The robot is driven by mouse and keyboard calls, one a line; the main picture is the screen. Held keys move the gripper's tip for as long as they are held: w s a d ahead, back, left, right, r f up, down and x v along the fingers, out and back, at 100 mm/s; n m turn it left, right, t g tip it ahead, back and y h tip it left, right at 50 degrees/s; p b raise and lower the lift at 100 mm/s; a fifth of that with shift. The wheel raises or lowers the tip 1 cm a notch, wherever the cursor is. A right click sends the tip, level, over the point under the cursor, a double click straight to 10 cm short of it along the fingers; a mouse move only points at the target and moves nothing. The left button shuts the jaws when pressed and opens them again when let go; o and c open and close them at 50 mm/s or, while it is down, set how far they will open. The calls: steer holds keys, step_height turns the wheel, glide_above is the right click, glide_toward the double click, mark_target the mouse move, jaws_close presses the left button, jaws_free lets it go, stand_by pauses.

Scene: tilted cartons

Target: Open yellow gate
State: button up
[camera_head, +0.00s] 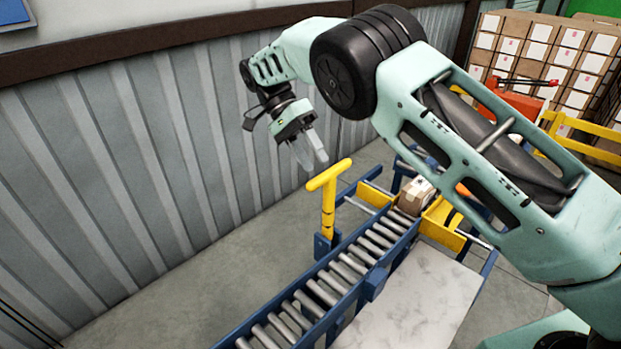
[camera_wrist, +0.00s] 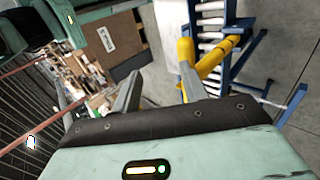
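A yellow T-shaped handle (camera_head: 328,205) stands upright on a blue bracket at the left side of the roller conveyor in the head view. A yellow plate (camera_head: 440,222) sits at the conveyor's right side beside a brown carton (camera_head: 414,198). I cannot tell for certain which yellow part is the gate. My gripper (camera_head: 311,153) is above and slightly left of the handle's crossbar, apart from it. In the wrist view my gripper (camera_wrist: 158,88) shows its two fingers spread with nothing between them. The yellow handle (camera_wrist: 186,52) appears there beyond the right finger, which partly overlaps it.
The blue-framed roller conveyor (camera_head: 322,293) runs from the front toward the back right. A corrugated metal wall (camera_head: 130,160) stands close on the left. Stacked cartons (camera_head: 545,50) and yellow rails (camera_head: 580,125) are at the back right. Bare floor lies left of the conveyor.

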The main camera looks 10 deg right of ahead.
steer(key=shift+d+r, duration=0.1)
steer(key=shift+r, duration=1.6)
steer(key=shift+s+r+n, duration=0.2)
steer(key=shift+s+n, duration=0.1)
steer(key=shift+n, duration=0.1)
steer(key=s+a+r+n+t+y+b, duration=0.1)
steer(key=s+n+t+y, duration=0.1)
steer(key=s+n, duration=0.55)
steer(key=s+a+r+n+t+y, duration=0.1)
steer(key=s+a+n+t+y, duration=0.2)
steer(key=s, duration=0.8)
steer(key=s+d+f+n+t, duration=0.1)
steer(key=s+d+f+n, duration=0.1)
steer(key=s+n, duration=0.2)
steer(key=s+d+f+n+t, duration=0.1)
steer(key=s+d+f+n, duration=0.1)
steer(key=s, duration=0.7)
steer(key=shift+s+d+n+y, duration=0.3)
steer(key=shift+s+d+n, duration=0.1)
steer(key=shift+d+n, duration=0.4)
steer(key=shift+a, duration=0.1)
